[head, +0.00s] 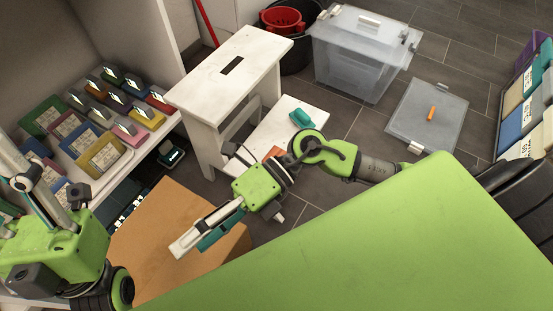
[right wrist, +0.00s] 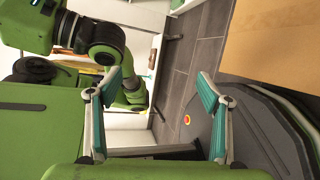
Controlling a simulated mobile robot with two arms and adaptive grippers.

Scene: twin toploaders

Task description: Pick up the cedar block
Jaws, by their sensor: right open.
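No thing in view is clearly the cedar block. An orange-brown piece (head: 275,153) lies near the white stool, partly hidden by my right wrist, and a small orange stick (head: 432,113) lies on the grey lid (head: 405,128). I cannot tell whether either is cedar. My right gripper (head: 192,245) hangs over the tan wooden top, well left of both. In the right wrist view its fingers (right wrist: 160,78) are spread wide with nothing between them. My left gripper (head: 40,195) is at the left edge, in front of the shelf; its jaw opening is unclear.
A white step stool (head: 222,88) stands behind my right arm, with a teal item (head: 302,118) by it. The tan wooden top (head: 140,235) is clear. Shelves (head: 143,150) of coloured boxes stand left, a clear bin (head: 362,60) behind. Dark floor tiles show between.

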